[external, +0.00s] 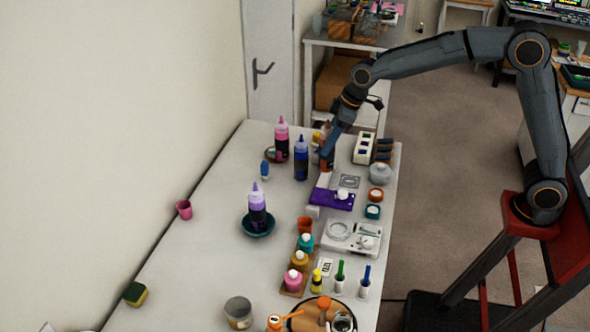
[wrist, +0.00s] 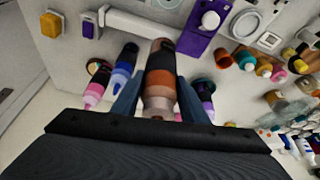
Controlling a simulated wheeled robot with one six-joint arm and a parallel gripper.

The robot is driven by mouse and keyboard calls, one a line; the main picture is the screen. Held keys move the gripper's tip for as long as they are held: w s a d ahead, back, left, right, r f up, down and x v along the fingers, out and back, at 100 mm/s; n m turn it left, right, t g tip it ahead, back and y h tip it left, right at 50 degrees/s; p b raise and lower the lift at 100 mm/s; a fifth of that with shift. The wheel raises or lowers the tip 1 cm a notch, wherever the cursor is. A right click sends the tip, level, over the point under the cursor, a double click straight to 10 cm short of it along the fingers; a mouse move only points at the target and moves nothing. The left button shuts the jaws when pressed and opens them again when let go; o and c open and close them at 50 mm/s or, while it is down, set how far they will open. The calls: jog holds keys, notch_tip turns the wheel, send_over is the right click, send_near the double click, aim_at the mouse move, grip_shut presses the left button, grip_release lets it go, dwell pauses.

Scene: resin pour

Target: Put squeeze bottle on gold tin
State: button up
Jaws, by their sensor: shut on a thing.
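My gripper (external: 329,150) is shut on a squeeze bottle (wrist: 160,90) with a copper-brown body, a dark band and a pale pinkish nozzle. The bottle is upright; its brown lower end (external: 326,164) shows below my fingers in the external view. I cannot tell whether its base touches the table. A small golden-yellow, squarish thing (wrist: 51,24) at the upper left of the wrist view looks like the gold tin. It also shows in the external view (external: 317,138), partly hidden behind my gripper and the bottle, and apart from the bottle.
A blue bottle (external: 301,160) and a pink bottle (external: 282,140) stand left of my gripper. A purple bottle (external: 257,210) stands in a teal dish. The table's left side is mostly clear.

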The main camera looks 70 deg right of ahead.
jog(key=s+a+r, duration=0.1)
jog(key=s+a, duration=0.1)
jog(key=s, duration=0.2)
jog(key=w+a+r+n+y+p, duration=0.1)
jog(key=w+a+r, duration=0.2)
jog(key=w+a, duration=0.75)
jog(key=w+a+r+n+p, duration=0.15)
jog(key=w+a, duration=0.55)
jog(key=a, duration=0.7)
jog(key=s+a+n+p, duration=0.2)
jog(key=s+a, duration=0.1)
jog(key=a, duration=2.3)
notch_tip(320, 180, down, 11)
jog(key=b, duration=0.4)
jog(key=shift+s+r+g+y, duration=0.2)
jog(key=shift+g+y, duration=0.1)
jog(key=shift+y, duration=0.1)
